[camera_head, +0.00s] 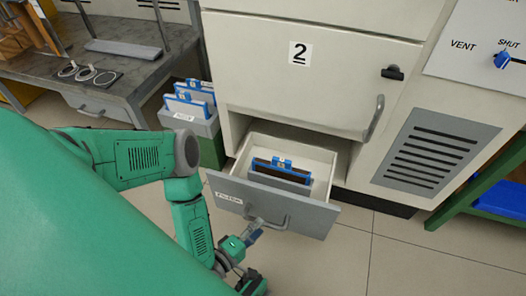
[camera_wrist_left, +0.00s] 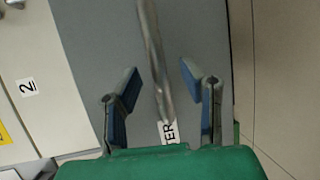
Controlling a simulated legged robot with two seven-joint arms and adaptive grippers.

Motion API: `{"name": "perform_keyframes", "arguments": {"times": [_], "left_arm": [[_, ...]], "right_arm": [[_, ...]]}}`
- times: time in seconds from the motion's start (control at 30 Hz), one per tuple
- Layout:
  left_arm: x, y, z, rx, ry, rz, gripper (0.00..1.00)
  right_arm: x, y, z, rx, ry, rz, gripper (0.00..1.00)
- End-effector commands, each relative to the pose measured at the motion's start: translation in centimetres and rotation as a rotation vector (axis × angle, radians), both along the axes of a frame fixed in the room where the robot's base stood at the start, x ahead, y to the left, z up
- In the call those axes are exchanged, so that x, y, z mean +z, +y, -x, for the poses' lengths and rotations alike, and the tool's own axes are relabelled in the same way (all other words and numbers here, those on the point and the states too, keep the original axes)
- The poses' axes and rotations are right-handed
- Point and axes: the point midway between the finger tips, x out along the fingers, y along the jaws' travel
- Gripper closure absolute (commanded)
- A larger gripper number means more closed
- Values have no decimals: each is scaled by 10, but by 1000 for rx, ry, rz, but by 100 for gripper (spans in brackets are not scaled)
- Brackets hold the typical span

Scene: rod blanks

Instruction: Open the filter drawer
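The filter drawer (camera_head: 305,217) stands pulled out of the white cabinet, with its grey front facing me and a label at its left end. A blue-framed dark filter (camera_head: 280,171) stands inside it. My left gripper (camera_head: 254,233) is low in front of the drawer front, by the drawer handle (camera_head: 285,219). In the left wrist view the gripper (camera_wrist_left: 160,85) is open, its blue-padded fingers apart on either side of the handle bar (camera_wrist_left: 152,40); neither visibly touches it. The drawer front (camera_wrist_left: 90,50) fills the middle of that view. My right gripper is not in view.
Above the drawer is a cabinet door (camera_head: 300,75) marked 2 with a handle. A grey bin (camera_head: 190,122) of blue-framed filters stands left of the cabinet. A grey workbench (camera_head: 110,75) is at the left, a green-framed stand (camera_head: 480,185) at the right. The tiled floor in front is clear.

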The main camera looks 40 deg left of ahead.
Motion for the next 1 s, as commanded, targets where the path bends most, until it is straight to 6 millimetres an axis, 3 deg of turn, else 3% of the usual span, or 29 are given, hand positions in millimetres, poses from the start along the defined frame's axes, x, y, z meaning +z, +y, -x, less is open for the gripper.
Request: {"name": "perform_keyframes", "arguments": {"times": [0.1, 0.33, 0.9, 1.0], "left_arm": [[3, 3, 22, 0, 4, 0, 64], [7, 5, 43, 0, 2, 1, 64], [7, 5, 44, -1, 2, -1, 64], [8, -2, 39, -26, 24, -23, 64]], "right_arm": [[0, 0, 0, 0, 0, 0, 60], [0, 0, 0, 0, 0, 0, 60], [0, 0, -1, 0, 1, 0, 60], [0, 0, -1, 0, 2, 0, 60]]}}
